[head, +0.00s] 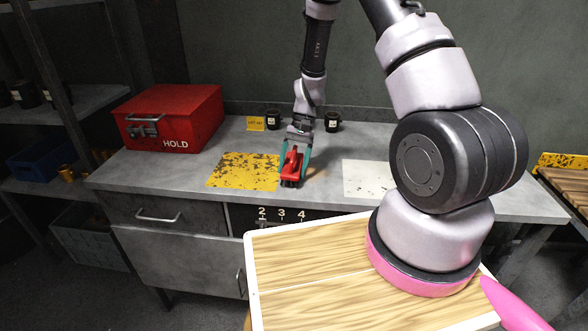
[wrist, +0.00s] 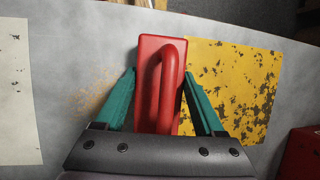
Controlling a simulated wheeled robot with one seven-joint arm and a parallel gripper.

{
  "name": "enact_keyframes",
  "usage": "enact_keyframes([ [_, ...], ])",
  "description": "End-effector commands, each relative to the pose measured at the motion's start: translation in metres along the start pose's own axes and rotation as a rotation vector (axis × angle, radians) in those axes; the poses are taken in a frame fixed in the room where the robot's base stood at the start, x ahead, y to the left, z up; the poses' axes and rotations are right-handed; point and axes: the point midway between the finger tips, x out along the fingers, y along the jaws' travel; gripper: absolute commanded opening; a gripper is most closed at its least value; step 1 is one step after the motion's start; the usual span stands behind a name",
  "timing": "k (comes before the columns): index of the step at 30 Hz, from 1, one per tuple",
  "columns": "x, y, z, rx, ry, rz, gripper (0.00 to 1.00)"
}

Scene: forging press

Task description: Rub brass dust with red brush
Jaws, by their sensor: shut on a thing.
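The red brush (head: 291,166) is at the grey workbench top, beside the right edge of the worn yellow patch. In the wrist view the brush (wrist: 150,55) shows its red block and loop handle. My gripper (head: 295,157) is shut on it, with a teal finger on each side; the gripper (wrist: 159,78) also shows in the wrist view. The brass dust (wrist: 97,92) is a faint tan smear on the bare grey top, just left of the brush in the wrist view. The brush's dark underside appears at or very near the surface; exact contact is unclear.
The worn yellow patch (head: 240,171) and a pale speckled patch (head: 367,178) flank the brush. A red HOLD box (head: 172,117) stands at the bench's left. A wooden-topped surface (head: 320,262) is in front.

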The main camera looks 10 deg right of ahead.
Motion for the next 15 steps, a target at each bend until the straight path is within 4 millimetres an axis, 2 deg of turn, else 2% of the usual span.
enact_keyframes([
  [1,-0.016,-0.004,0.004,-0.002,0.011,-0.003,0.00],
  [15,-0.052,-0.014,0.021,0.004,0.009,-0.004,0.00],
])
